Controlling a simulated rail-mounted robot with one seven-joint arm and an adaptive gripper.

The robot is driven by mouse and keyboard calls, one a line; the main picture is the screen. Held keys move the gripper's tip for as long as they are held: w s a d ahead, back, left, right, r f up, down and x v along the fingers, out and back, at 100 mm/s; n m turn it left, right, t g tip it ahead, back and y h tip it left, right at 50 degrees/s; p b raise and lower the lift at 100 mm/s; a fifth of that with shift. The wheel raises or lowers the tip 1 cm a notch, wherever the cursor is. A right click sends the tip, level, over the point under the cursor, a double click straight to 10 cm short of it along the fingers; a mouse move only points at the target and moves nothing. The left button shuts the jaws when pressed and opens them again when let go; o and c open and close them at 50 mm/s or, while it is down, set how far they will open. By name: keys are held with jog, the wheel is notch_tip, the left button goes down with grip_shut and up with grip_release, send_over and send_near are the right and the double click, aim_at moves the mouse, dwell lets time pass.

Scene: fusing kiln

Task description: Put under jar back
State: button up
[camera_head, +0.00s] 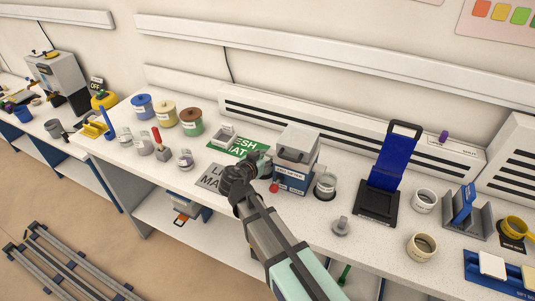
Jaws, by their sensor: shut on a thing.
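My gripper (258,166) is low over the worktop, between the printed mats and a white and blue box. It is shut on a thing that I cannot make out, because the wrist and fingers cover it. Three labelled jars stand in a row at the back left: a blue one (141,107), a yellow one (165,115) and one with a brown top and green body (191,122). Their labels are too small to read, so I cannot tell which jar is the under jar.
The white and blue box (292,178) stands right beside my gripper. A green mat (247,144) and a grey mat (210,178) lie left of it. A blue-strapped black stand (378,203) and cups (424,201) are to the right. Small pots and a red-handled tool (157,138) stand left.

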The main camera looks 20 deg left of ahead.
jog(key=shift+s+f, duration=0.1)
jog(key=shift+f, duration=0.2)
jog(key=shift+f, duration=0.2)
jog(key=o, duration=0.9)
jog(key=shift+o, duration=0.2)
jog(key=shift+r, duration=0.2)
jog(key=shift+r+p, duration=0.15)
jog(key=shift+p, duration=0.2)
jog(key=b+v, duration=0.4)
jog(key=v, duration=0.8)
